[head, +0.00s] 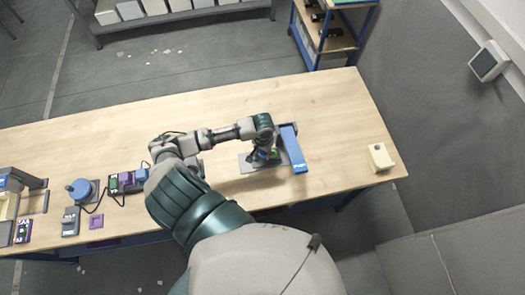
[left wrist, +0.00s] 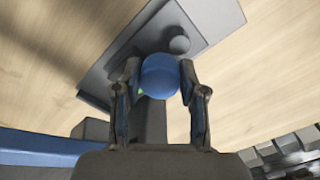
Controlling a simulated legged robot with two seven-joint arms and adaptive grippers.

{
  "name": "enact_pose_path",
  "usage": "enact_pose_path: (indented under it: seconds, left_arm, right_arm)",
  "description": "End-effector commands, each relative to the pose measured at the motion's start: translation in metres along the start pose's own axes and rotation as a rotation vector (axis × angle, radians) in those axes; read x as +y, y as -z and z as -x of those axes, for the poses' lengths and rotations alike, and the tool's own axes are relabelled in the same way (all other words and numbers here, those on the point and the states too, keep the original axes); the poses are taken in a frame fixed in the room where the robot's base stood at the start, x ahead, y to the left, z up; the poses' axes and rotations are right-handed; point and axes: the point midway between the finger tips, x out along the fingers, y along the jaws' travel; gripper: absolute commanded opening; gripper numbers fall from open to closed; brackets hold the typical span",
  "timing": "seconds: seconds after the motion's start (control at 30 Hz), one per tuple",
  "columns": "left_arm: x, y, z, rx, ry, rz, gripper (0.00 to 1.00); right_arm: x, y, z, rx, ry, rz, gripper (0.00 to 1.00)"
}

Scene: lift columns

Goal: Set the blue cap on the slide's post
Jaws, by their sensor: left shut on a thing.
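The blue cap (left wrist: 160,76) is round and sits between the two fingers of my left gripper (left wrist: 160,92) in the left wrist view. The gripper is shut on it. In the head view my left gripper (head: 262,154) is over a grey base plate (head: 246,166), and the arm hides much of what is there. In the left wrist view a grey plate (left wrist: 110,75) lies beyond the cap, with a round grey knob (left wrist: 179,44) just past it. I cannot tell surely whether this knob is the slide's post, or whether the cap touches anything. My right gripper is not in view.
A long blue bar (head: 293,148) lies just right of my left gripper. A cream block (head: 380,157) is near the table's right end. Purple and grey devices with cables (head: 126,182) and a round blue knob (head: 80,189) are at the left. The table's back is clear.

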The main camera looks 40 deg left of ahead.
Motion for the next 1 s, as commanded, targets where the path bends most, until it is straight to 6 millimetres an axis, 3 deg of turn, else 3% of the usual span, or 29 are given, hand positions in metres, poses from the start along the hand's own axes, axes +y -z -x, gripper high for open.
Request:
enact_pose_path:
  seconds: [0.33, 0.73, 0.77, 0.8, 0.87, 1.0]
  left_arm:
    - [-0.0005, 0.0000, -0.0010, 0.000, -0.002, 0.000, 0.07]
    - [0.0032, -0.0004, -0.0016, 0.000, -0.001, 0.000, 0.07]
    - [0.0034, -0.0004, -0.0016, 0.000, -0.001, 0.000, 0.46]
    - [0.0035, -0.0005, -0.0015, 0.000, -0.001, 0.000, 0.56]
    - [0.0037, -0.0005, -0.0014, 0.000, -0.001, 0.000, 0.71]
    - [0.0036, -0.0005, -0.0015, 0.000, -0.001, 0.000, 0.71]
  right_arm:
    - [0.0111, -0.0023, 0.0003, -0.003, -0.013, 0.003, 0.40]
    - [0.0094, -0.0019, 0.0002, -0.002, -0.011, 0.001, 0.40]
    - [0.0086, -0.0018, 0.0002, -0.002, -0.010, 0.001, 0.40]
    - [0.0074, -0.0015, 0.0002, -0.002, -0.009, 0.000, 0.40]
    - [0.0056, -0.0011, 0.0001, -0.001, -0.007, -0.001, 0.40]
    - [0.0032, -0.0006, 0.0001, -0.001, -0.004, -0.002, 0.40]
